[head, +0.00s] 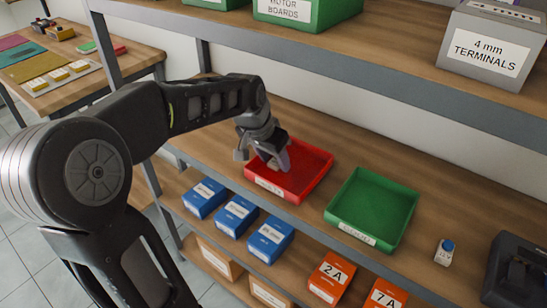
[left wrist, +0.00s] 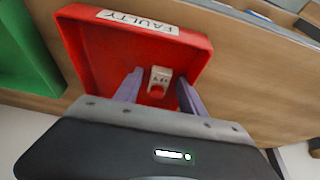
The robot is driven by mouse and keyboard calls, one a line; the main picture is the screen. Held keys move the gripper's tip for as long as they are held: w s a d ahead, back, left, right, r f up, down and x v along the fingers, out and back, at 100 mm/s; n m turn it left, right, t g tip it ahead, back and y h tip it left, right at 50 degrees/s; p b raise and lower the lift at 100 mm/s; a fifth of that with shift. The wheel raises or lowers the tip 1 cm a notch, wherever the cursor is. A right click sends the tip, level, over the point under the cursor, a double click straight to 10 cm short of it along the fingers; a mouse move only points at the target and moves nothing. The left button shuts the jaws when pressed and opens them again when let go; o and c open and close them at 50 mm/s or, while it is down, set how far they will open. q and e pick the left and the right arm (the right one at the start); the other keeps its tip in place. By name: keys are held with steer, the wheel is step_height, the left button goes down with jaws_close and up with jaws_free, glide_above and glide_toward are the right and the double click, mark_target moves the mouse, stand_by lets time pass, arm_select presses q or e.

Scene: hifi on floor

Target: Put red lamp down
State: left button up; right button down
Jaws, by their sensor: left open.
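The red lamp (left wrist: 157,90) is a small pale block with a red cap, seen in the left wrist view inside the red tray (head: 312,180) labelled "FAULTY". My left gripper (head: 272,160) reaches down into that tray. Its jaws are open, with one finger on each side of the lamp; the tray also shows in the left wrist view (left wrist: 100,50). Whether a finger touches the lamp I cannot tell. In the head view the gripper hides the lamp. My right gripper is not in view.
A green tray (head: 370,205) stands right of the red one. A small blue-topped block (head: 444,252) and a dark case (head: 515,270) are farther right. An upper shelf (head: 400,75) hangs above. Blue boxes (head: 236,214) and orange boxes (head: 332,277) sit below.

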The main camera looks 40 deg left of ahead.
arm_select(q)
steer(key=v, duration=1.2)
steer(key=shift+r, duration=0.2)
